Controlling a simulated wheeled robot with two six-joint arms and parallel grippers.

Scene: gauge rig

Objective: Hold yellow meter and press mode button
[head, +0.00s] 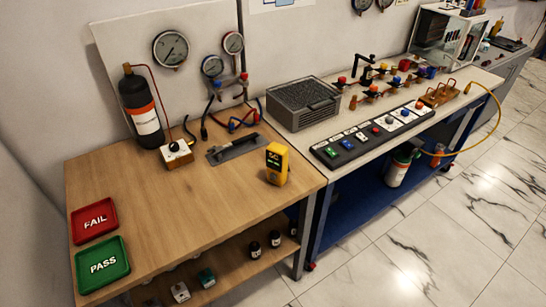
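The yellow meter (277,164) stands upright on the wooden table, near its right end. It has a dark screen with green markings on its upper front. I cannot make out a mode button at this size. Neither of my grippers is in the head view, and nothing is touching the meter.
The table's middle is clear.

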